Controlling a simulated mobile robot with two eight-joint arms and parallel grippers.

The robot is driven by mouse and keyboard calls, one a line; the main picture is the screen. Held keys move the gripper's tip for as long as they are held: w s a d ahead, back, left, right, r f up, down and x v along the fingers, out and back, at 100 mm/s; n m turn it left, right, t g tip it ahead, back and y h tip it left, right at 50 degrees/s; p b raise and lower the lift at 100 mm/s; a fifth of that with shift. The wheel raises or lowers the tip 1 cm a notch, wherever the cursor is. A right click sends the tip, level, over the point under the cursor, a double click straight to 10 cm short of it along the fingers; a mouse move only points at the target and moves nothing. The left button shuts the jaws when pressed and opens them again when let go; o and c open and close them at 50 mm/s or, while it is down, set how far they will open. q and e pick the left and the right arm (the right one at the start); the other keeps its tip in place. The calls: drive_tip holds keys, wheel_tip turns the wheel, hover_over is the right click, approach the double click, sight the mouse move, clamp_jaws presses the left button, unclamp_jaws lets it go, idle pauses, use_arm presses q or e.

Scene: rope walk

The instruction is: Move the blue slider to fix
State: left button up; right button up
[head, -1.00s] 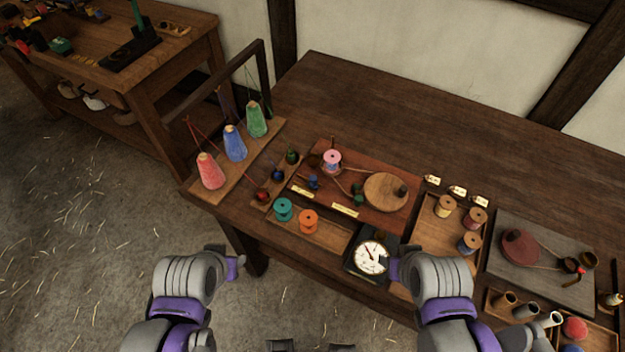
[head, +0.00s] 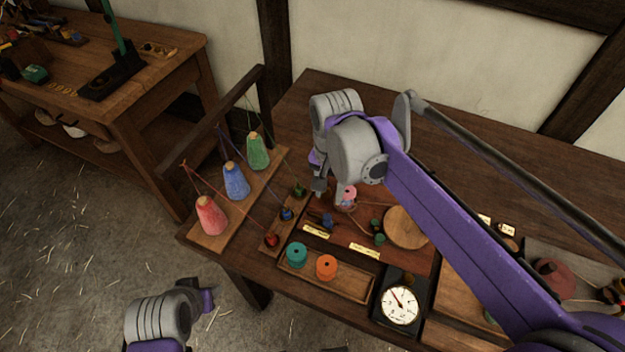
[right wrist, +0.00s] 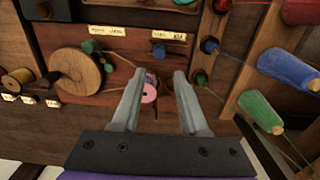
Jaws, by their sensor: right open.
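The blue slider (head: 327,219) is a small dark blue knob on the reddish-brown board (head: 405,262), behind a small paper label (head: 316,231). In the right wrist view the slider (right wrist: 158,50) stands beside a label (right wrist: 168,36) too small to read, just beyond my fingertips. My right gripper (head: 333,192) is open and empty above the board, pointing down; its fingers (right wrist: 159,74) are apart on either side of the line to the slider. A pink spool (right wrist: 149,93) shows between them. My left gripper (head: 206,299) is at the lower left, its fingers not clearly visible.
A round wooden disc (head: 406,227) and green knobs are right of the slider. A strip with coloured beads (head: 286,213) and threaded cones (head: 236,181) is left. Teal (head: 297,254) and orange spools (head: 326,267) sit in front, beside a dial (head: 398,305).

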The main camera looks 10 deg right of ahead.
sight(327, 216)
drive_tip(key=shift+s+f+b, duration=0.1)
drive_tip(key=shift+f+b, duration=0.35)
drive_tip(key=shift+f, duration=0.2)
wheel_tip(327, 216, down, 10)
drive_tip(key=b, duration=0.6)
drive_tip(key=shift+r, duration=0.15)
drive_tip(key=shift+w+a+p, duration=0.2)
drive_tip(key=shift+w+a, duration=0.45)
drive_tip(key=shift+a, duration=0.25)
drive_tip(key=shift+w+a+p, duration=0.15)
drive_tip(key=shift+w+a, duration=0.45)
drive_tip(key=shift+a, duration=0.25)
drive_tip(key=shift+s+d+r, duration=0.1)
drive_tip(key=shift+s+d, duration=0.05)
drive_tip(key=shift+d, duration=0.1)
